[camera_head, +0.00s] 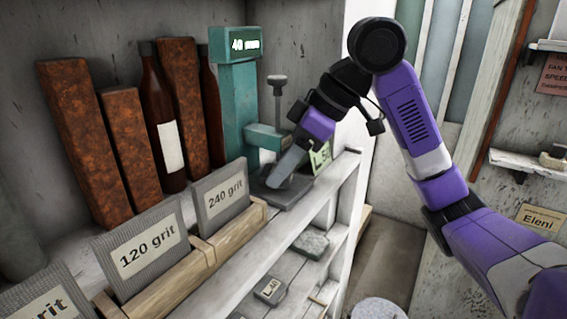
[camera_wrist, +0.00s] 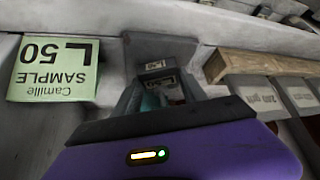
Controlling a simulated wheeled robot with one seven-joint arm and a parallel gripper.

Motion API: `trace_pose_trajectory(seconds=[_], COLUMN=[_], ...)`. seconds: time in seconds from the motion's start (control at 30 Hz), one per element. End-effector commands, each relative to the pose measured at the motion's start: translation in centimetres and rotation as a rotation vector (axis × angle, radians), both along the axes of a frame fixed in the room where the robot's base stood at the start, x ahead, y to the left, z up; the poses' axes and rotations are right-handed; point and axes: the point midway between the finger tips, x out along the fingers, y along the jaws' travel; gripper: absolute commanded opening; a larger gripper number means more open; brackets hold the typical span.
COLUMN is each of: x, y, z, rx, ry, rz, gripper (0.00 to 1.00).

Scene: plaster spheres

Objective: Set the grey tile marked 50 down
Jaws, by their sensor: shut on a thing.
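My gripper (camera_head: 280,178) reaches down at the teal gauge (camera_head: 236,105), over its dark base plate (camera_head: 292,196) on the upper shelf. In the wrist view my gripper (camera_wrist: 163,95) is shut on the small grey tile marked 50 (camera_wrist: 157,66), whose pale label reads upside down. The tile is low over the dark plate (camera_wrist: 165,46); I cannot tell whether it touches it. In the head view my fingers mostly hide the tile. The gauge's display reads 40 and a smaller unclear word.
A green sample card marked L 50 (camera_wrist: 52,68) hangs at the shelf edge. Sanding blocks marked 240 grit (camera_head: 221,197) and 120 grit (camera_head: 150,247) stand left of the gauge, with bottles and rusty bars behind. A lower shelf holds a tile marked 40 (camera_head: 270,291) and another grey tile (camera_head: 311,243).

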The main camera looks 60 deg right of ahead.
Motion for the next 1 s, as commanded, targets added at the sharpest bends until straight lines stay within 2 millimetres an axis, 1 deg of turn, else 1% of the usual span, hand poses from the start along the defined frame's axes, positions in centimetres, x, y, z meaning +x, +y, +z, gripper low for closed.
trace_pose_trajectory(seconds=[0.1, 0.33, 0.47, 0.5, 0.57, 0.6, 0.87, 1.0], x=[-0.05, -0.06, -0.07, -0.07, -0.07, -0.07, -0.08, -0.25], y=[-0.06, -0.05, -0.04, -0.05, -0.06, -0.06, -0.06, -0.19], z=[-0.50, -0.57, -0.95, -0.85, -0.84, -0.84, -0.81, -0.19], rx=[-0.001, -0.001, -0.001, -0.002, -0.002, -0.002, -0.001, -0.002], ry=[-0.003, -0.003, -0.003, -0.002, -0.002, -0.002, -0.002, -0.002], rz=[-0.001, -0.001, -0.001, 0.000, 0.000, 0.000, -0.001, -0.002], gripper=[0.02, 0.02, 0.02, 0.57, 0.69, 0.71, 0.71, 0.71])
